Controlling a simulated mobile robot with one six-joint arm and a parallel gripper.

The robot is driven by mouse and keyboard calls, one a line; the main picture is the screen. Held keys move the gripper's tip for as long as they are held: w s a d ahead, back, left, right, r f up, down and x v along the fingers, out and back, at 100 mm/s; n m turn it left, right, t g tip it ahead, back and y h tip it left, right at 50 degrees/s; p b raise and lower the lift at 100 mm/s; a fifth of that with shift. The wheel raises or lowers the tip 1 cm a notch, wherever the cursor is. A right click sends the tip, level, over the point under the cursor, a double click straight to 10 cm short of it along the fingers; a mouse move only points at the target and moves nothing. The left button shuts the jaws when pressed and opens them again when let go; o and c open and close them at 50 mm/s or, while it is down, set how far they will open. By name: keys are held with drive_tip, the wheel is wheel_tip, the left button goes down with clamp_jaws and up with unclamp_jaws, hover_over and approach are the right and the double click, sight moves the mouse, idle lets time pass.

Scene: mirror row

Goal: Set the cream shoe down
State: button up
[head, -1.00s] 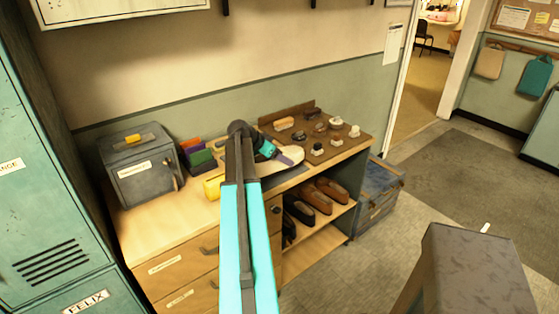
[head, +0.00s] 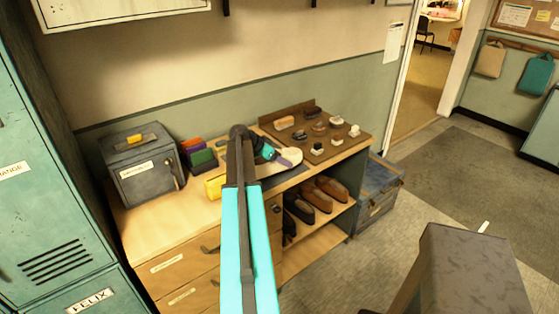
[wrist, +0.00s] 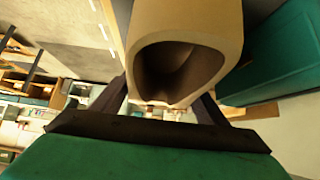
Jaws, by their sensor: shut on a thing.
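The cream shoe (head: 286,159) is at the end of my arm in the head view, over the counter between the brown board and the drawer side. My gripper (head: 268,153) is shut on it, and my arm hides part of the shoe. In the wrist view the shoe (wrist: 185,30) fills the upper middle, its dark opening facing the camera, with the dark fingers of my gripper (wrist: 170,100) on both sides. A dark flat mat (head: 284,174) lies below the shoe on the counter. I cannot tell whether the shoe touches it.
A brown board (head: 318,137) with several brushes and small jars is behind and right of the shoe. A yellow block (head: 215,186), coloured packets (head: 200,155) and a grey box (head: 145,170) stand left. Dark and brown shoes (head: 320,195) fill the shelf below.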

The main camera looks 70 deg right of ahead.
drive_tip(key=shift+f, duration=0.65)
drive_tip(key=shift+f, duration=0.15)
drive_tip(key=o, duration=1.4)
drive_tip(key=shift+o, duration=0.2)
drive_tip(key=shift+r, duration=0.25)
drive_tip(key=b+v, duration=0.3)
drive_tip(key=v, duration=0.9)
